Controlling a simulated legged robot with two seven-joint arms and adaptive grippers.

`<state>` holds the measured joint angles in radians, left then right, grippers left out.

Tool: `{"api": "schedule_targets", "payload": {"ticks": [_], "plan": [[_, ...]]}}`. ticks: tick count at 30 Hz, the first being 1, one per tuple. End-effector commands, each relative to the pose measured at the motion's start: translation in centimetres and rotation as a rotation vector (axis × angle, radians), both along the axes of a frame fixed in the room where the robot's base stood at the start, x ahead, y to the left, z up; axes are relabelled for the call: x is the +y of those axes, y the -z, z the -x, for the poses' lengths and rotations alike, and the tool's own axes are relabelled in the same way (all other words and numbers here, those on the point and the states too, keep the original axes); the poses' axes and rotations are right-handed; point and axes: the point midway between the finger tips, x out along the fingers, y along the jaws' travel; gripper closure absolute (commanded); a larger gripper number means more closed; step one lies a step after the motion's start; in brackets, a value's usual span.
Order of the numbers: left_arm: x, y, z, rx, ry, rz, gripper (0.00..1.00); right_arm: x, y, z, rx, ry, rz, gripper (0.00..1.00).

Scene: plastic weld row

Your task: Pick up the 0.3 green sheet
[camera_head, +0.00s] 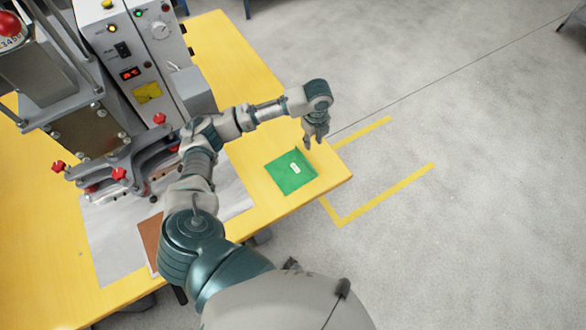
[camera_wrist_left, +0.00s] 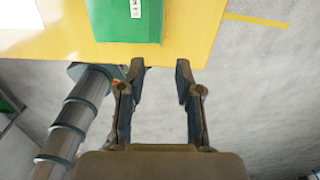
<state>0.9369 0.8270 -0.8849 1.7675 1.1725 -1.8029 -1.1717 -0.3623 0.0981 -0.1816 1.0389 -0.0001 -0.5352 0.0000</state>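The green sheet (camera_head: 282,186), with a small white label on it, lies flat on the yellow table near its right corner. It also shows at the top of the left wrist view (camera_wrist_left: 118,28). My left gripper (camera_head: 308,144) is just beyond the sheet's upper right corner in the head view, seemingly above the table edge. In the left wrist view its two fingers (camera_wrist_left: 160,68) are spread apart with nothing between them, and the sheet is ahead of the fingertips. Whether they touch the table edge I cannot tell. My right gripper is in neither view.
A grey welding machine (camera_head: 130,50) with red knobs stands on the yellow table (camera_head: 235,60). A brown sheet (camera_head: 150,240) lies on a pale mat (camera_head: 115,255), partly hidden by my arm. Yellow floor lines (camera_head: 385,195) mark open floor at right.

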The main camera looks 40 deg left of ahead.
Motion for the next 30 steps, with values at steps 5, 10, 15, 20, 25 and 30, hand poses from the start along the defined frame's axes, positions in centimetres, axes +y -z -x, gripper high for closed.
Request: {"api": "schedule_targets", "payload": {"ticks": [5,10,15,20,25,30], "plan": [[-0.1,4.6,0.1,0.006,-0.002,-0.001,0.66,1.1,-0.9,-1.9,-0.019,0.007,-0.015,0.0],[-0.2,8.3,0.1,0.004,-0.001,0.0,0.66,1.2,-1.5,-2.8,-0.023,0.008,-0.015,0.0],[-0.2,10.4,0.0,0.0,-0.002,0.0,0.66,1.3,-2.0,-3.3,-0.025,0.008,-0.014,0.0],[-0.2,11.6,0.0,0.001,-0.002,0.001,0.66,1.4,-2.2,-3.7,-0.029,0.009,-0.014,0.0],[-0.2,14.5,-0.2,0.002,-0.001,0.0,0.66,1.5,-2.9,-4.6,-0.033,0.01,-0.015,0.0],[-0.3,15.8,-0.2,-0.001,0.0,0.0,0.66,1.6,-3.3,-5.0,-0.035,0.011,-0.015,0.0]]}}
